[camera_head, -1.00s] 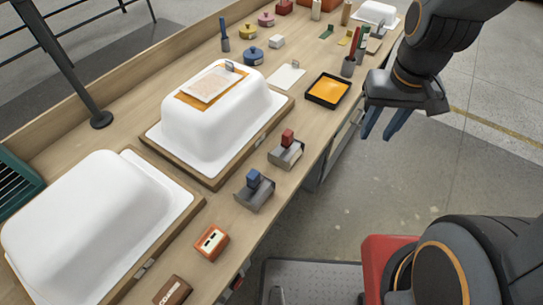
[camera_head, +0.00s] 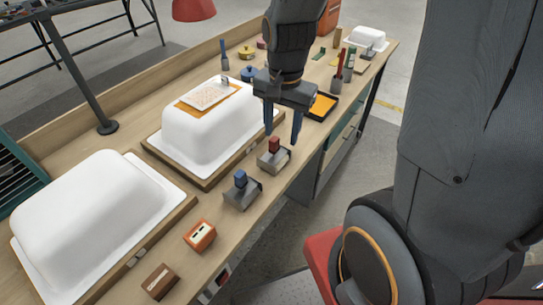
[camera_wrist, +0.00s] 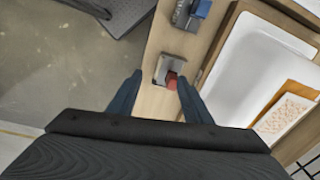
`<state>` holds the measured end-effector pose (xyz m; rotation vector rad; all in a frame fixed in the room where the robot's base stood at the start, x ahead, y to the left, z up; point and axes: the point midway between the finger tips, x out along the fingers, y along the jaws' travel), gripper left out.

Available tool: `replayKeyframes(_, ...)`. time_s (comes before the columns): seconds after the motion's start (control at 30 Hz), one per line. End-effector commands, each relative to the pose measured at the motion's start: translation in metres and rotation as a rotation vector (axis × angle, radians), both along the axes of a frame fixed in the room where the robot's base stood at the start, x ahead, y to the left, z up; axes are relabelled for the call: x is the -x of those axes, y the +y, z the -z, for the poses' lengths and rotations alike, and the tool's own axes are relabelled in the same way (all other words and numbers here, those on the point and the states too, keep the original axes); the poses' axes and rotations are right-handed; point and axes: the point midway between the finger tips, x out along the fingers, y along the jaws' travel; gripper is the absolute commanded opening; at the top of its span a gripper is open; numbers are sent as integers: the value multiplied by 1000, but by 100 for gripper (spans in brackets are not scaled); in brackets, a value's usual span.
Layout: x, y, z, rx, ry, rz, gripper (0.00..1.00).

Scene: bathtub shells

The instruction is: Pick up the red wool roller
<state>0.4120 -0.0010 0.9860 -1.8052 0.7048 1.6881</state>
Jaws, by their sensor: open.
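The red wool roller (camera_head: 274,145) shows as a small red block on top of a grey stand (camera_head: 272,162) near the table's front edge. My gripper (camera_head: 282,138) points down above it, its two blue-grey fingers open and empty. In the wrist view the red wool roller (camera_wrist: 172,81) lies in the gap between the fingertips (camera_wrist: 160,75), nearer the right finger. I cannot tell the exact height of the fingertips above it. The grey stand (camera_wrist: 163,64) is partly visible there too.
A similar stand with a blue block (camera_head: 241,180) is close by to the left. A white tub shell (camera_head: 198,128) on a wooden board stands behind. An orange-filled tray (camera_head: 322,106) lies to the right. An orange box (camera_head: 200,235) and a brown block (camera_head: 160,281) sit nearer.

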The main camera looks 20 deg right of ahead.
Motion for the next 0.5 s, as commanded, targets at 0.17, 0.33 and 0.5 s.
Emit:
replayKeyframes(0.17, -23, 1, 9, -22, 34, 434, 45)
replayKeyframes(0.33, -38, 1, 16, -29, 54, 748, 45)
replayKeyframes(0.5, -45, 1, 21, -30, 62, 906, 45)
